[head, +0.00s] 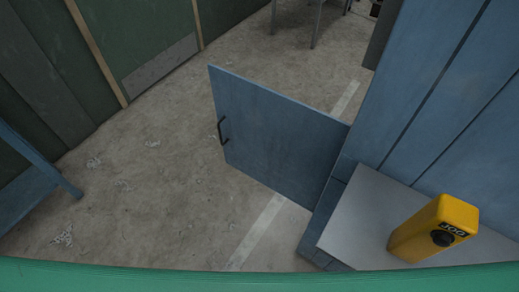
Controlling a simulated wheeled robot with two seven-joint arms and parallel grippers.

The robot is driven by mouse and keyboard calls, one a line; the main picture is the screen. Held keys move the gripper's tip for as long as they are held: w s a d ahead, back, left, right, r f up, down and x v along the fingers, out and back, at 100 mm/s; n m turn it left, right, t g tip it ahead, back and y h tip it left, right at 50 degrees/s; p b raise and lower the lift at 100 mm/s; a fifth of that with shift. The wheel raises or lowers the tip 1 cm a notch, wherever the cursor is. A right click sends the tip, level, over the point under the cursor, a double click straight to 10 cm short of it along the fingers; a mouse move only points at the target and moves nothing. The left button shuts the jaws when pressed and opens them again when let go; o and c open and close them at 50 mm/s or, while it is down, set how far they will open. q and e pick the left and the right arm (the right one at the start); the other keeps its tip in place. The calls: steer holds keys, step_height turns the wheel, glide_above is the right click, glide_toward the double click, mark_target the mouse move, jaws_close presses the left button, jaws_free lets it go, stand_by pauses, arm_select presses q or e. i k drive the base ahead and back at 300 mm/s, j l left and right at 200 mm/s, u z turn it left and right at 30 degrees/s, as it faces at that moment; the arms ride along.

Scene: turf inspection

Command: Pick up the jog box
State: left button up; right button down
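The jog box (420,232) is a yellow block with a dark label and a round black knob on its face. It stands on a light grey shelf (352,222) at the lower right of the head view, beside a blue panelled wall. Neither of my grippers shows in this view.
A blue door (268,128) with a black handle (221,132) stands open to the left of the shelf. A blue table or bench (30,185) is at the left edge. Green walls are behind. The concrete floor (150,200) between is mostly clear, with small pale scraps.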

mark_target(411, 242)
steer(key=z, duration=1.6)
steer(key=k, duration=0.05)
